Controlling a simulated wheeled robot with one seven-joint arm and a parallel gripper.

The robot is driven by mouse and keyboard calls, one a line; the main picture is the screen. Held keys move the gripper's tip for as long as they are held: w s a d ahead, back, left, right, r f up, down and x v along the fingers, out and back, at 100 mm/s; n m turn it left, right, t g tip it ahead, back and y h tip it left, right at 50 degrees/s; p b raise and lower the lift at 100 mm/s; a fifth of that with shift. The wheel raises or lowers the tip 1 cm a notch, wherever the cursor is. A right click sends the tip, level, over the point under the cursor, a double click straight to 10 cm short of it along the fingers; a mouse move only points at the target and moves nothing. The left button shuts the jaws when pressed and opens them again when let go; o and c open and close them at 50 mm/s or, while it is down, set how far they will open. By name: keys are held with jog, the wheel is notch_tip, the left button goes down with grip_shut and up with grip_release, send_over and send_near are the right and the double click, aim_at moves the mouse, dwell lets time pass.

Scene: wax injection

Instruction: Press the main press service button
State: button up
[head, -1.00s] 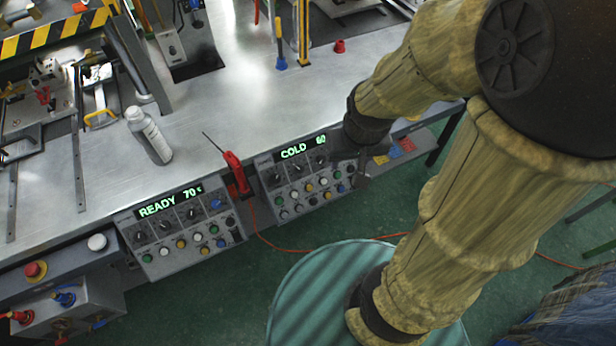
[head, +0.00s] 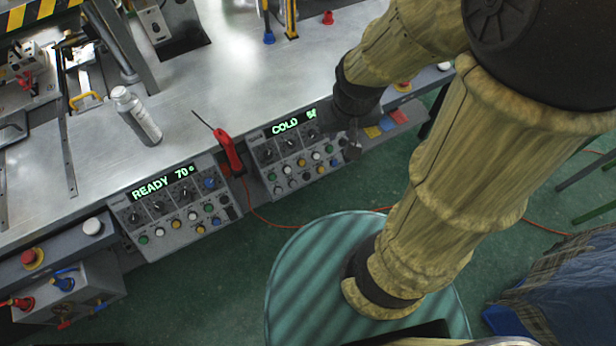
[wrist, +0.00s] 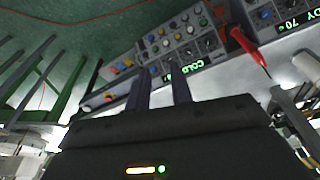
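The READY 70 control panel (head: 172,208) is on the bench front at left, with dark knobs and several coloured buttons. A similar COLD panel (head: 292,160) is to its right. I cannot read which button is the main press service button. My gripper (head: 352,148) is at the right end of the COLD panel; its fingertips are small and dark there. In the wrist view the two fingers (wrist: 161,76) stand apart with nothing between them, and the COLD panel (wrist: 178,40) lies beyond. Contact with the panel cannot be told.
A red-handled tool (head: 229,152) hangs between the panels. A red emergency button (head: 33,257) and a white button (head: 92,226) are at far left. Yellow, blue and red pads (head: 386,123) are right of my gripper.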

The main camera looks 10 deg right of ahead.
grip_shut()
dwell(1.4)
